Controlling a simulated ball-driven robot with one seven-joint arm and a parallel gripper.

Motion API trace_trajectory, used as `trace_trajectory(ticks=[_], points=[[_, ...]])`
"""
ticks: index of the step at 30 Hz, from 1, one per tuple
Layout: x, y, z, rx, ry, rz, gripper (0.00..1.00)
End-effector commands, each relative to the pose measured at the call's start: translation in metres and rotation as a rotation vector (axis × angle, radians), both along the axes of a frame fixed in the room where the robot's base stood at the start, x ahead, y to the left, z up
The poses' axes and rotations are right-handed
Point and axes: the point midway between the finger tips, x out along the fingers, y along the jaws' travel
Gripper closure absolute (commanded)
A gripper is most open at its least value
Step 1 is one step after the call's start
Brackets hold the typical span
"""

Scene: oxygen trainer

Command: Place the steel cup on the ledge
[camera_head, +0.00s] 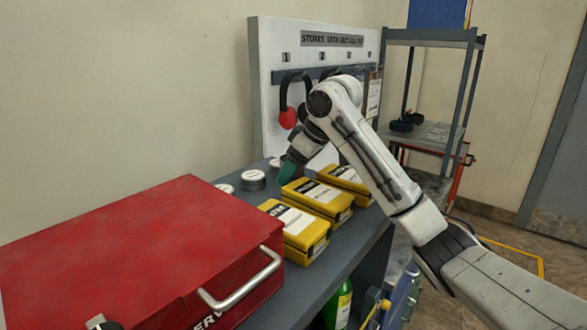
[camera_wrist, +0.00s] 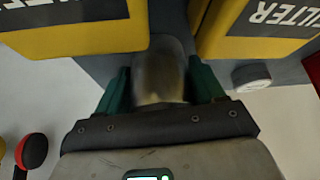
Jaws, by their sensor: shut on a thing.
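My gripper (camera_wrist: 163,88) is shut on the steel cup (camera_wrist: 158,72), a dull grey rounded cup between its green fingers in the wrist view. In the head view my gripper (camera_head: 287,170) points down behind the yellow boxes, near the back of the grey bench top (camera_head: 318,284). The cup cannot be made out there. Whether the cup touches the bench surface or hangs above it, I cannot tell. No surface is clearly marked as the ledge.
Yellow filter boxes (camera_head: 318,196) stand close beside my gripper. Round tins (camera_head: 253,180) sit to its left. A large red case (camera_head: 140,255) fills the front left. A shelf rack (camera_head: 430,130) stands right.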

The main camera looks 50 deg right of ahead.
Motion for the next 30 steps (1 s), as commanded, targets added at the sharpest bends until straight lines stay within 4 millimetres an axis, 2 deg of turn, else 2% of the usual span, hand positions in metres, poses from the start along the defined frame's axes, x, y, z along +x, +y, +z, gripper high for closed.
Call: trace_trajectory(ticks=[1,2,9,20,23,30], points=[[0.0,0.0,-0.002,0.001,0.0,0.0,0.63],[0.0,0.0,-0.001,0.0,0.0,0.0,0.29],[0.0,0.0,-0.001,0.001,0.0,0.0,0.07],[-0.002,0.0,0.006,0.001,0.0,0.0,0.07],[-0.009,-0.002,0.018,0.0,-0.002,0.001,0.07],[-0.033,-0.008,0.062,-0.003,-0.003,-0.001,0.07]])
